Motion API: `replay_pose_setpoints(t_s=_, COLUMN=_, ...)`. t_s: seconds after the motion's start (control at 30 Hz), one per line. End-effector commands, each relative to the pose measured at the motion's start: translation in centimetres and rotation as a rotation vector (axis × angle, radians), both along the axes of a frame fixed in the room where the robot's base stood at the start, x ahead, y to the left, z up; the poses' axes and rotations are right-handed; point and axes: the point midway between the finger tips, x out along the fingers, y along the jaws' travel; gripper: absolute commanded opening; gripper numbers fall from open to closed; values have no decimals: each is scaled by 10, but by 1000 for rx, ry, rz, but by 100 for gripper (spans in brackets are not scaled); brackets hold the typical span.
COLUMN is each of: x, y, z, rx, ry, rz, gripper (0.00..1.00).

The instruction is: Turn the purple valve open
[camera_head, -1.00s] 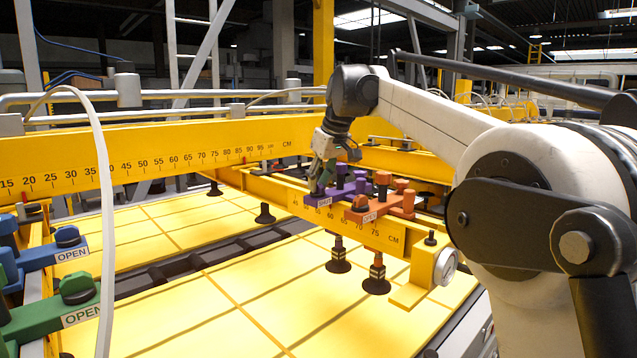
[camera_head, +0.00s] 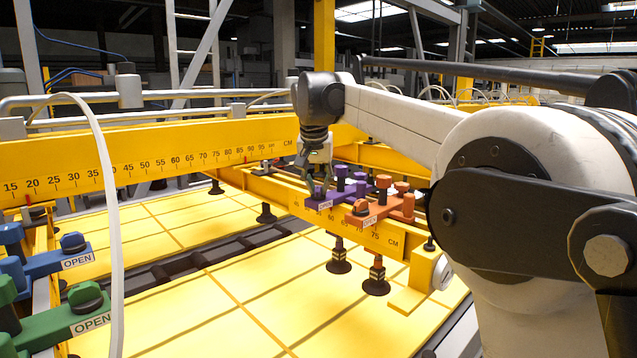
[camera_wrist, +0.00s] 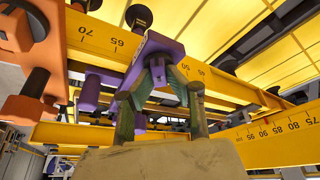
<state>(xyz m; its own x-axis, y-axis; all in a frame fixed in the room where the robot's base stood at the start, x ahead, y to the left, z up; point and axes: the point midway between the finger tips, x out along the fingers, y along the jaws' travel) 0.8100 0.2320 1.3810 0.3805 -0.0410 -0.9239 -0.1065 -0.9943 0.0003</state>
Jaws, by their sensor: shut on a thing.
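The purple valve (camera_head: 345,188) sits on the yellow crossbeam in the head view, with upright purple knobs and a small white label at its near end. In the wrist view its purple body (camera_wrist: 152,44) runs across the beam, with a black knob at its far end. My gripper (camera_head: 318,192) points down at the valve's near left end. In the wrist view the two gripper fingers (camera_wrist: 158,72) are closed around a purple part of the valve. The fingers partly hide the gripped part, and I cannot tell how far it is turned.
An orange valve (camera_head: 370,208) sits right beside the purple one, close to my gripper; it also shows in the wrist view (camera_wrist: 38,84). Blue (camera_head: 60,258) and green (camera_head: 65,318) valves stand at the left. Suction cups (camera_head: 339,262) hang below the beam over yellow panels (camera_head: 240,280).

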Motion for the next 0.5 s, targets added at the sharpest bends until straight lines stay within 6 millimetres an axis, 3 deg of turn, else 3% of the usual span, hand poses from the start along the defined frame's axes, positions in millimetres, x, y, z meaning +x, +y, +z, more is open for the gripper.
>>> replay_pose_setpoints(t_s=0.5, x=2, y=2, z=2, rx=0, ry=-3, rz=-456, gripper=0)
